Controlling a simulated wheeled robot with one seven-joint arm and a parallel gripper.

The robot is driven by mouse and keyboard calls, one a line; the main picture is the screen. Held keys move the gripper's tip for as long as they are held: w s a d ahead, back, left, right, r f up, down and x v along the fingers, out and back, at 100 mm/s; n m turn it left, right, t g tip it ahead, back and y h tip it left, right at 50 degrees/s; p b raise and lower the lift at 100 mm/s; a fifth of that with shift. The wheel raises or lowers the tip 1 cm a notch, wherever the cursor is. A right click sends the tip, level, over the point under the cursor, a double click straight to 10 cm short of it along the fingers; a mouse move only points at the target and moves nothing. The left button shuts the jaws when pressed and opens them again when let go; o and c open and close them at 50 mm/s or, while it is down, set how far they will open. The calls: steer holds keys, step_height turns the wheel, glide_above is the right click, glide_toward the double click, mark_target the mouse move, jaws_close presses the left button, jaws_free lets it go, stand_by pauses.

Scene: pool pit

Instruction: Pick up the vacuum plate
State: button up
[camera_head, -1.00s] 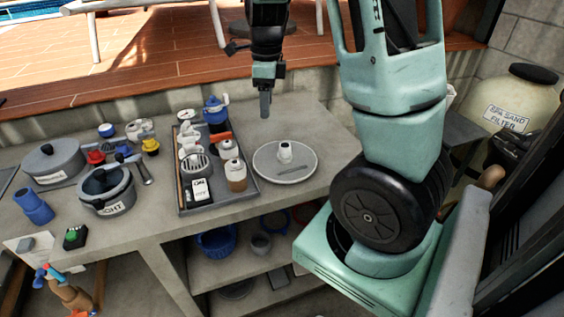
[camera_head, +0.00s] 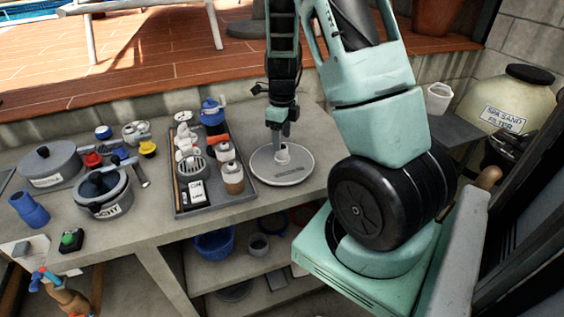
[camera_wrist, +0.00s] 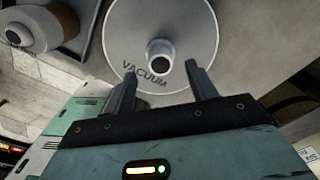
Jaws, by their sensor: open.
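The vacuum plate (camera_head: 291,175) is a round, light grey disc lying flat on the concrete counter, with a short white hollow spout standing at its middle. In the wrist view the plate (camera_wrist: 190,28) shows the word VACUUM near its rim, and its spout (camera_wrist: 161,55) has a dark opening. My gripper (camera_head: 284,137) is over the plate, pointing down at the spout. In the wrist view my gripper (camera_wrist: 160,75) is open, with one finger on each side of the spout. The fingers look apart from it; the exact height gap is hard to tell.
A grey tray (camera_head: 242,200) with bottles and fittings stands close to the plate's left. Lidded pots (camera_head: 103,192) and a blue cup (camera_head: 31,208) are farther left. Bare counter (camera_head: 215,225) lies in front of the tray.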

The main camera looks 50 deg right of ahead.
steer(key=shift+f+p, duration=0.45)
steer(key=shift+f, duration=2.15)
steer(key=c, duration=0.9)
steer(key=shift+c, duration=0.3)
step_height(320, 180, up, 10)
steer(key=shift+r+b, duration=0.1)
steer(key=shift+b, duration=0.2)
